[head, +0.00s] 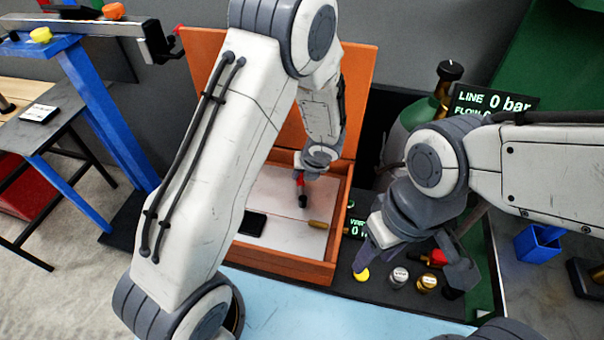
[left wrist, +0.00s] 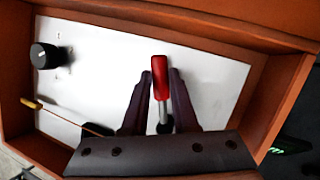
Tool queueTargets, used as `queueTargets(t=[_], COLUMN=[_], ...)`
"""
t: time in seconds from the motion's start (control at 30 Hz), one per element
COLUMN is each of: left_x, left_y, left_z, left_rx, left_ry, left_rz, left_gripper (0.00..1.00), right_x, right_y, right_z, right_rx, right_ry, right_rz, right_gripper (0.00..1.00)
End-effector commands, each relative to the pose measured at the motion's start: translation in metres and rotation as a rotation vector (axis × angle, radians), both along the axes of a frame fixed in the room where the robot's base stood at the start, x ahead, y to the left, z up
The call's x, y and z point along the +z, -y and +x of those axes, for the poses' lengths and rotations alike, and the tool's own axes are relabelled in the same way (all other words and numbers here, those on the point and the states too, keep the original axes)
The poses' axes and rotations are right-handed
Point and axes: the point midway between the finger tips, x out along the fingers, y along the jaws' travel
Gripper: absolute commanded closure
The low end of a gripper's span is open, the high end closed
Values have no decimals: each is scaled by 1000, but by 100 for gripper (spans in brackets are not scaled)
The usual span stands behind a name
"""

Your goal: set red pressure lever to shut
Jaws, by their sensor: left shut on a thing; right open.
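The red lever (left wrist: 160,72) has a red grip on a metal shaft and stands over the white panel (left wrist: 212,82) inside an orange box. In the left wrist view its grip lies between the two dark fingers of my left gripper (left wrist: 161,80), which is shut on it. In the head view the lever's red end (head: 301,184) shows just below my left gripper (head: 303,174), partly hidden by it. No mark for the lever's setting is readable. My right gripper (head: 415,262) is open and empty, outside the box to the right, above several small knobs.
The orange box (head: 283,262) has walls around the panel and a raised lid behind. A black knob (left wrist: 45,56) and a brass rod (head: 318,225) are on the panel. Yellow (head: 361,274), silver and brass caps sit below my right gripper. A gas cylinder (head: 418,112) and a display (head: 492,102) stand behind.

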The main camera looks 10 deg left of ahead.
Motion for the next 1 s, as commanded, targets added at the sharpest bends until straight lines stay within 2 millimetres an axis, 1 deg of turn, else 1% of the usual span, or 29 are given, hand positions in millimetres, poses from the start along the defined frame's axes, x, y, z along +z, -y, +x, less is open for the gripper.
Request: queueTargets(t=[0.77,1.0], left_x=[1,2], left_y=[0,-4], left_z=[0,-1], left_rx=[4,70], left_ry=[0,0], left_rz=[-2,-1], left_gripper=[100,100], right_x=[1,7], right_y=[0,0], right_z=[0,0], right_rx=[0,0], right_ry=[0,0], right_rz=[0,0], right_gripper=[50,50])
